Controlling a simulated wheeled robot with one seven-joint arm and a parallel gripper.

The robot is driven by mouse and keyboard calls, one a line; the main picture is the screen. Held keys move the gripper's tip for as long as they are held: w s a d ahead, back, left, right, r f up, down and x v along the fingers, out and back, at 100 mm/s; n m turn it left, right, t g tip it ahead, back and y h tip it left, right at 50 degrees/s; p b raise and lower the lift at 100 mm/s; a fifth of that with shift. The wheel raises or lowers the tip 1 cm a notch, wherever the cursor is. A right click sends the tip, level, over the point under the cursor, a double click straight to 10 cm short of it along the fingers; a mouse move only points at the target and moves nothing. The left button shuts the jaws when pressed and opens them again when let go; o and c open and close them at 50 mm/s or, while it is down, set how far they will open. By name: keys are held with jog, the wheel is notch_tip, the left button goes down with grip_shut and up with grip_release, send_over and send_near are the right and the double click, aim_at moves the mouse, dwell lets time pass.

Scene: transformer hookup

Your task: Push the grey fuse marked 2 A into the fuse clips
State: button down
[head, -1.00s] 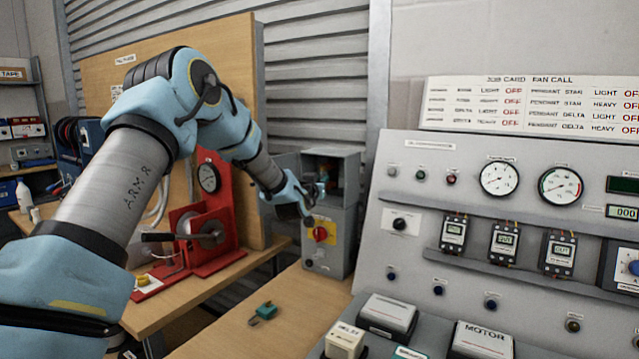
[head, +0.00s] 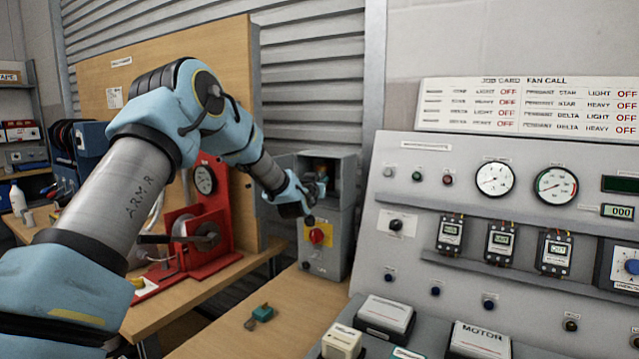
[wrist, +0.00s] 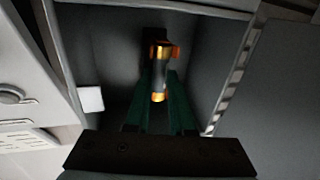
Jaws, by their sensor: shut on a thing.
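The fuse (wrist: 159,74) is grey with copper-coloured ends and stands lengthwise between my green fingers in the wrist view. No 2 A marking can be read on it. My gripper (wrist: 159,88) is shut on the fuse, inside the open grey switch box. The box also shows in the head view (head: 344,208), where my gripper (head: 318,188) reaches its upper opening. A copper-coloured piece sticks out beside the fuse's far end and may be a clip. The clips are dark and partly hidden, so I cannot tell whether the fuse is seated in them.
The box has a red and yellow rotary switch (head: 316,236) below the opening. A small teal and grey object (head: 260,313) lies on the wooden bench. The sloping control panel (head: 395,270) stands to the right.

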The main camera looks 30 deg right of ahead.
jog(key=c, duration=0.7)
grip_release()
jog(key=shift+s+a+b, duration=0.4)
jog(key=shift+a, duration=0.35)
jog(key=shift+s+a+b, duration=0.4)
jog(key=shift+s+a, duration=0.05)
jog(key=shift+a, duration=0.25)
jog(key=shift+s+a+b, duration=0.4)
jog(key=shift+a, duration=0.35)
jog(key=b+v, duration=0.4)
jog(key=v, duration=0.6)
jog(key=shift+s+a, duration=0.25)
